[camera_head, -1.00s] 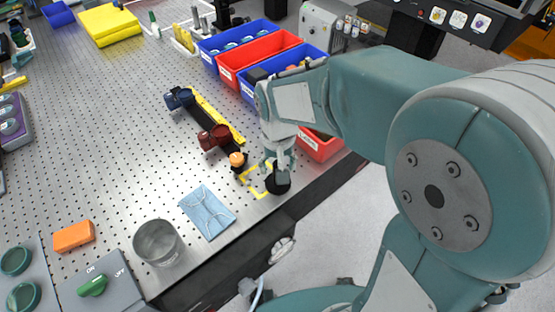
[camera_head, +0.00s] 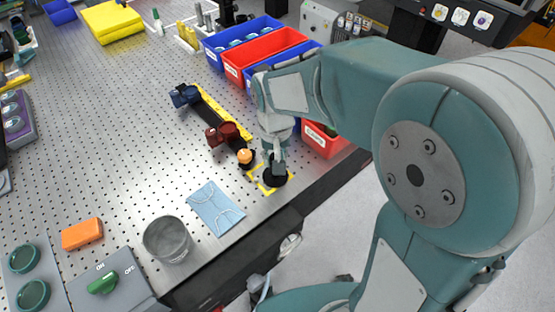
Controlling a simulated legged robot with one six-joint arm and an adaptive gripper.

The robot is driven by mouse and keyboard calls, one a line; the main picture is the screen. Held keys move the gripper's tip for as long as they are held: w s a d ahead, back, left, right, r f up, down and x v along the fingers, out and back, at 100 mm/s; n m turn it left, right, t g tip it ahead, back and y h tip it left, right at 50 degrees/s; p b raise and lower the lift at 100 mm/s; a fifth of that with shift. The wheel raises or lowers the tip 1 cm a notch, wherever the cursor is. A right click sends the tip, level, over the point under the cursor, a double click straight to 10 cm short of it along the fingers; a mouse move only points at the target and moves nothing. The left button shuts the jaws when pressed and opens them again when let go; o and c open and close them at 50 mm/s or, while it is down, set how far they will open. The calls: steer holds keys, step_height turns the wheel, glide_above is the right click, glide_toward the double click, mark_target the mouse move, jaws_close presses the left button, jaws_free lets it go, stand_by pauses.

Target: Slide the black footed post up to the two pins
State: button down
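The black footed post shows as a round black foot (camera_head: 274,179) on the table near its front edge, beside and partly over a yellow corner marking (camera_head: 256,181). My gripper (camera_head: 276,164) points down directly over the foot and hides most of the upright part. Its fingers look close together around or against the post, but the view is too small to tell whether they are shut on it. An orange-topped piece (camera_head: 245,157) stands just left of the foot at the end of a black rail. I cannot make out the two pins.
A dark red mount (camera_head: 222,134) and a blue mount (camera_head: 185,95) stand along the rail by a yellow strip. A light blue sheet (camera_head: 216,208), metal cup (camera_head: 166,240) and orange block (camera_head: 82,233) lie left. A red bin (camera_head: 325,143) is behind my gripper.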

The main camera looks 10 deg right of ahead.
steer(key=shift+a, duration=0.35)
steer(key=shift+c, duration=1.8)
jaws_free()
steer(key=shift+w+d, duration=0.1)
steer(key=shift+d, duration=0.2)
step_height(320, 180, up, 12)
steer(key=shift+f, duration=0.15)
